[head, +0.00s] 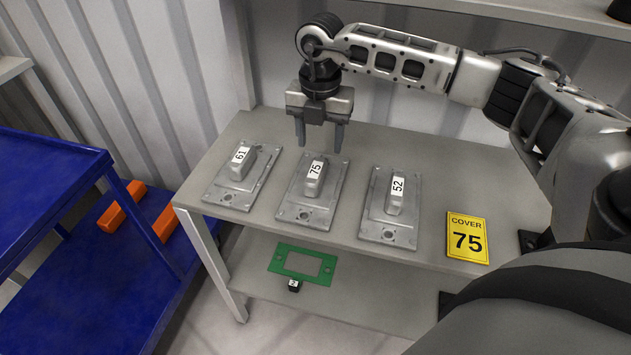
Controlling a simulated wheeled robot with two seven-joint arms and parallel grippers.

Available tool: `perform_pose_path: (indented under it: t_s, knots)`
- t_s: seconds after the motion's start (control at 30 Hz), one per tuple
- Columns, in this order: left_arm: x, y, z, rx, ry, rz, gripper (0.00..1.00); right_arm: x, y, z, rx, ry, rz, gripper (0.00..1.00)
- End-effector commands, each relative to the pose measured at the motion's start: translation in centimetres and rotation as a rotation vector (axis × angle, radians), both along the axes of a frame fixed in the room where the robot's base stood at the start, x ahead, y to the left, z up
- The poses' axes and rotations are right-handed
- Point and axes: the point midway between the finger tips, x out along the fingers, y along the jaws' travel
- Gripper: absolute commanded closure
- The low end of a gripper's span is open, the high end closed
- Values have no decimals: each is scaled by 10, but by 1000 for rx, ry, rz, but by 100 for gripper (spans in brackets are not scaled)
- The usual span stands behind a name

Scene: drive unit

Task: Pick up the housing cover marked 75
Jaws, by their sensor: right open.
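The housing cover marked 75 (312,195) is a grey metal plate with a raised block and a white label. It lies flat in the middle of three covers on the grey table. My right gripper (320,140) points down with its fingers apart and empty. It appears above the far end of the 75 cover, and the fingers look clear of the raised block. A yellow sign (467,238) reading COVER 75 lies at the table's right front. My left gripper is not in view.
The cover marked 61 (242,178) lies to the left and the cover marked 52 (390,208) to the right. A green frame (302,263) and a small black piece (294,285) are on the lower shelf. A blue cart (50,190) with orange pieces (122,207) stands at left.

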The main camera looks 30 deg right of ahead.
Motion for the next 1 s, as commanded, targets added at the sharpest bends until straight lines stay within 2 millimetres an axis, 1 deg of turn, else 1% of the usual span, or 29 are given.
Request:
perform_pose_path:
  t_s: [0.03,0.13,0.27,0.43,0.57,0.6,0.7,0.8,1.0]
  knots:
    - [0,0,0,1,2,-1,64,-1,0,-10,0,4,1,45]
    - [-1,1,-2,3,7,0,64,0,1,-27,2,3,2,45]
    - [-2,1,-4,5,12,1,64,0,1,-38,1,0,2,45]
    - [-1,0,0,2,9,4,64,0,4,-50,2,2,3,45]
    - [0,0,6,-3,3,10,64,1,9,-70,2,3,3,45]
    - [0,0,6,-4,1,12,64,1,9,-76,2,2,2,45]
    - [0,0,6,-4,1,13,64,1,9,-88,4,0,3,45]
    - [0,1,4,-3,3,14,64,1,9,-93,3,0,4,45]
    - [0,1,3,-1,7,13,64,1,9,-93,3,-1,4,45]
